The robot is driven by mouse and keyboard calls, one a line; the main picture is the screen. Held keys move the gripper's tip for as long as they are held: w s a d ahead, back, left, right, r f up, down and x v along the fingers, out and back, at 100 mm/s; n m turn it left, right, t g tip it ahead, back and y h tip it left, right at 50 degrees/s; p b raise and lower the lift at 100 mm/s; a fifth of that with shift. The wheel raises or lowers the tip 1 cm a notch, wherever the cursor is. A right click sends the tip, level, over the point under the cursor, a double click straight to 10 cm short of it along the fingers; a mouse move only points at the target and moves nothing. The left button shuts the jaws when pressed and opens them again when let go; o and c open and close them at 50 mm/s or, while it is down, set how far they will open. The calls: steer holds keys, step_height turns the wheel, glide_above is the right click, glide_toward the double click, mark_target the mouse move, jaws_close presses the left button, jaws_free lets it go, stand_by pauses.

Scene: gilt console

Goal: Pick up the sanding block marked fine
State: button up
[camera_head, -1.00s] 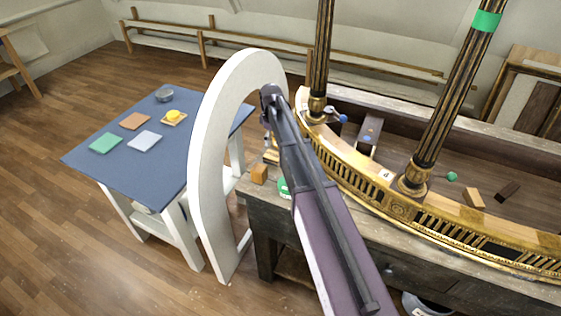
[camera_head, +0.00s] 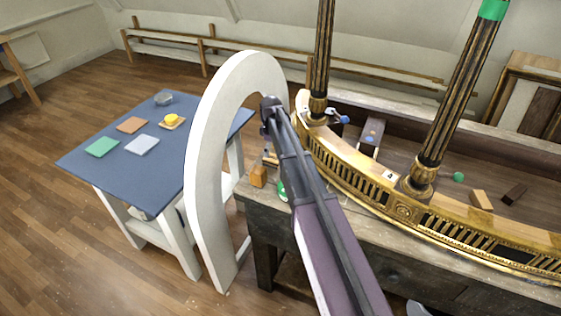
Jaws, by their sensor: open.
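No marking reading fine is legible, so I cannot tell which thing is the sanding block marked fine. A small orange-brown block (camera_head: 258,176) stands at the near left corner of the wooden workbench. A tan block (camera_head: 481,200) and a dark brown block (camera_head: 514,194) lie on the bench at right. My arm reaches up from the bottom across the middle, over the bench's left end. I cannot make out my gripper or its fingers.
A tall white arch (camera_head: 205,170) stands between the blue-topped table (camera_head: 85,165) and the workbench (camera_head: 360,235). The curved gilt console piece (camera_head: 345,180) with dark columns (camera_head: 450,100) fills much of the bench. A yellow item (camera_head: 172,119) and a grey round container (camera_head: 163,98) are on the table.

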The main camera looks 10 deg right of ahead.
mark_target(273, 157)
steer(key=shift+d+f+b, duration=0.1)
steer(key=shift+f+b, duration=2.5)
steer(key=shift+b, duration=0.05)
steer(key=c, duration=1.1)
